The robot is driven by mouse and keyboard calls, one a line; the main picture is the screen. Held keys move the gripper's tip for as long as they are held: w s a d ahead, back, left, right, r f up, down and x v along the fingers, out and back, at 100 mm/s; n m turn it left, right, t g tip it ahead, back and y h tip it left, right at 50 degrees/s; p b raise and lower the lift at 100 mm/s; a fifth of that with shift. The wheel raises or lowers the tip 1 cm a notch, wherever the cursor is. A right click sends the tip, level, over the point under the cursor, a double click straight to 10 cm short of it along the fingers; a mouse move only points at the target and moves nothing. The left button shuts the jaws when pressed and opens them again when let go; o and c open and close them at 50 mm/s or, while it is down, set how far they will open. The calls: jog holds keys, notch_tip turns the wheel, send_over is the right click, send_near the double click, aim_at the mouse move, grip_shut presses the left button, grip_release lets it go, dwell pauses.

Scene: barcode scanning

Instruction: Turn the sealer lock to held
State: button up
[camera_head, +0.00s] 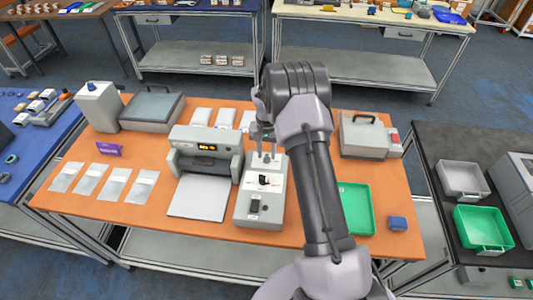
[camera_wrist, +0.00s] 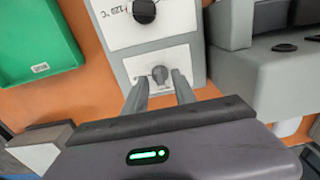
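In the wrist view, the control box carries a small grey lock knob (camera_wrist: 160,75) on a white plate. A larger black knob (camera_wrist: 144,11) marked 120 °C is above it in that picture. My gripper (camera_wrist: 159,92) is open, with its fingers apart on either side of the lock knob's lower end. Whether they touch it cannot be told. In the head view my gripper (camera_head: 266,157) is over the far end of the control box, partly hidden by my arm.
A grey device (camera_head: 362,137) stands at the back right. Several pouches (camera_head: 104,179) lie at the left. The sealer body (camera_wrist: 262,75) stands close beside my gripper.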

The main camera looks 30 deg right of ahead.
jog(key=shift+f, duration=0.2)
jog(key=shift+c, duration=0.2)
grip_shut()
